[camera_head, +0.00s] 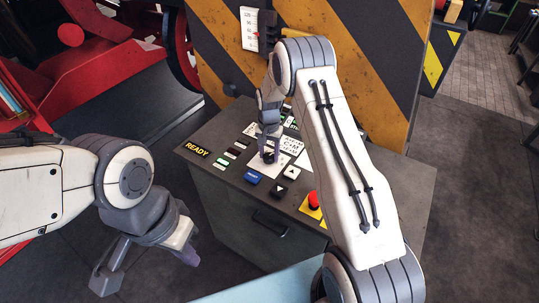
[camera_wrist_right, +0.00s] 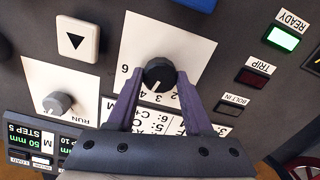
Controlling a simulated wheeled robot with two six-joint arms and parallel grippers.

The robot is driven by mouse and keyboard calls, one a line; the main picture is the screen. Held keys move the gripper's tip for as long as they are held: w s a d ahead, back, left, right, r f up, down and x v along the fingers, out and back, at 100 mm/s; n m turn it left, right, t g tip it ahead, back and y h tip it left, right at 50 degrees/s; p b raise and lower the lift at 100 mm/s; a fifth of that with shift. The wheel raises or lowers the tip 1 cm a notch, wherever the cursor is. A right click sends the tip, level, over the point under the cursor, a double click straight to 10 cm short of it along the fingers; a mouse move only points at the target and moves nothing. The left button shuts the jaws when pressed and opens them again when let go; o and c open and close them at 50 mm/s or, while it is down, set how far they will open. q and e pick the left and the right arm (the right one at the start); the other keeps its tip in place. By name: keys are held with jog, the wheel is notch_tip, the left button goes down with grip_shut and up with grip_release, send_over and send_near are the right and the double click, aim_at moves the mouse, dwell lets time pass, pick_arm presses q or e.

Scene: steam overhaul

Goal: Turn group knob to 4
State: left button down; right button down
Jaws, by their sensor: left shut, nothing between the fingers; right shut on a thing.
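The group knob (camera_wrist_right: 159,74), a black round knob with a white mark, sits on a white plate with printed digits in the right wrist view. My right gripper (camera_wrist_right: 160,82) is shut on it, a purple finger at each side. The mark points toward the lower edge of the picture, where small digits are printed; I cannot tell exactly which one it meets. In the head view my right gripper (camera_head: 269,150) reaches down onto the panel and largely hides the knob. My left gripper (camera_head: 188,257) is shut and empty, off the console's left side.
The console (camera_head: 385,185) carries a blue button (camera_head: 253,177), an arrow button (camera_head: 292,173) and a red stop button (camera_head: 313,201). A grey knob (camera_wrist_right: 57,103) marked RUN sits beside the group knob. The READY lamp (camera_wrist_right: 282,38) glows green; the TRIP lamp (camera_wrist_right: 250,78) is dark.

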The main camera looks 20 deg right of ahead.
aim_at(268, 156)
jog(key=shift+r, duration=0.1)
dwell(0.4)
jog(key=shift+c, duration=1.5)
grip_release()
jog(key=shift+r+b, duration=0.3)
jog(key=shift+r, duration=0.2)
notch_tip(268, 156, up, 9)
jog(key=b, duration=0.2)
jog(key=shift+r, duration=0.2)
jog(key=shift+a, duration=0.1)
